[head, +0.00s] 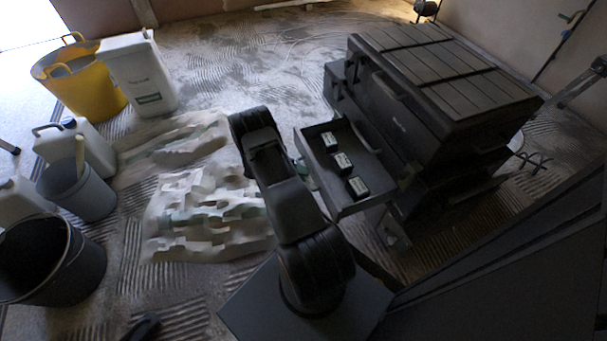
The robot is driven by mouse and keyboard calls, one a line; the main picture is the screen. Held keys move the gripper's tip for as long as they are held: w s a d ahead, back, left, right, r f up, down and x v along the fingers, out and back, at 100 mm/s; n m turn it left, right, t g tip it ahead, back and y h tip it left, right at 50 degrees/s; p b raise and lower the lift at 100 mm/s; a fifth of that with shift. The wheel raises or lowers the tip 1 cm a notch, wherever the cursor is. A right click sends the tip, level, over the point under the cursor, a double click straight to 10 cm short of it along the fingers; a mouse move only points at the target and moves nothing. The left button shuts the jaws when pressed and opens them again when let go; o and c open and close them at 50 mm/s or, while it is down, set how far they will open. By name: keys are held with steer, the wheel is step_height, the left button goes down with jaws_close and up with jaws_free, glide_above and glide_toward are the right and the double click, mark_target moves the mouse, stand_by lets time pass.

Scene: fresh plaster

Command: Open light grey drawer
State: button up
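A dark tool chest (455,82) with a slatted top stands right of centre. A grey tray-like drawer (352,208) sticks out from its front side toward my arm, open at the top. In this light it looks dark grey, and I cannot tell whether it is the light grey one. Three small dark boxes with pale labels, one of them here (343,163), lie in it in a row. My arm stands just left of the drawer. My gripper does not show clearly; it seems hidden behind my own arm links.
A crumpled pale sheet (205,215) lies on the floor left of my arm. A yellow tub (85,85), a white bucket (140,75), a white canister (75,145), a grey bucket (78,190) and a black bucket (55,265) stand at the left. The floor behind is open.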

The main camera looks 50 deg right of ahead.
steer(key=shift+o, duration=1.2)
steer(key=shift+a, duration=0.1)
steer(key=p+v, duration=0.2)
steer(key=v, duration=1.1)
steer(key=shift+w+a, duration=0.2)
steer(key=shift+w, duration=0.05)
